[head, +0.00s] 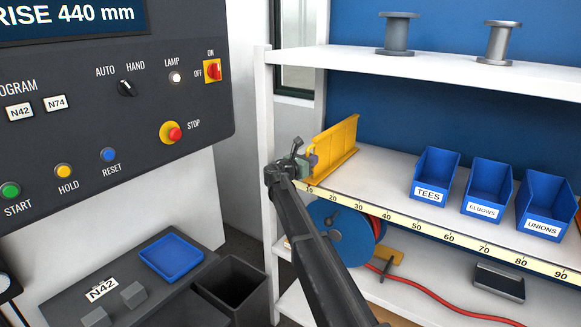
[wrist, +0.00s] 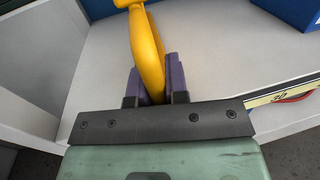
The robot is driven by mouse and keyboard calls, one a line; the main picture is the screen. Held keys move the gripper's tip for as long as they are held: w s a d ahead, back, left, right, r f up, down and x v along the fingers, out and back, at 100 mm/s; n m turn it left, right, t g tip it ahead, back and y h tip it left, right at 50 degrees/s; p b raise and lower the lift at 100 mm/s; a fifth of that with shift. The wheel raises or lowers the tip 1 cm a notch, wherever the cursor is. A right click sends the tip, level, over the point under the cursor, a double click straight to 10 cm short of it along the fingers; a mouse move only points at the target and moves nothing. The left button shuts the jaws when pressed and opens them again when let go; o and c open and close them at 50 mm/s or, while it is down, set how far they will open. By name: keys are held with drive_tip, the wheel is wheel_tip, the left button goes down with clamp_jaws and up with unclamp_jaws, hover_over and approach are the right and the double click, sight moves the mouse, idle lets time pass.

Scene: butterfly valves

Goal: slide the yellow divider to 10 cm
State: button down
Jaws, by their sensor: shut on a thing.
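The yellow divider (head: 337,148) stands upright on the middle shelf at its left end, and its front end is close to the 10 mark of the scale strip (head: 404,224). The exact reading cannot be told, as my gripper partly hides the front end. My gripper (head: 311,160) is at the divider's front edge. In the wrist view, the purple-grey fingers (wrist: 154,88) lie on both sides of the divider (wrist: 147,48) and are shut on it.
Blue bins marked TEES (head: 434,178), ELBOWS (head: 487,187) and UNIONS (head: 544,205) stand on the same shelf to the right, with bare shelf between them and the divider. A control panel (head: 110,90) is at the left. A blue hose reel (head: 345,240) is below.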

drive_tip(key=shift+w+a, duration=0.15)
drive_tip(key=c, duration=1.1)
unclamp_jaws()
drive_tip(key=shift+a, duration=0.15)
drive_tip(key=v, duration=1)
drive_tip(key=shift+s+a, duration=0.2)
drive_tip(key=shift+s, duration=0.1)
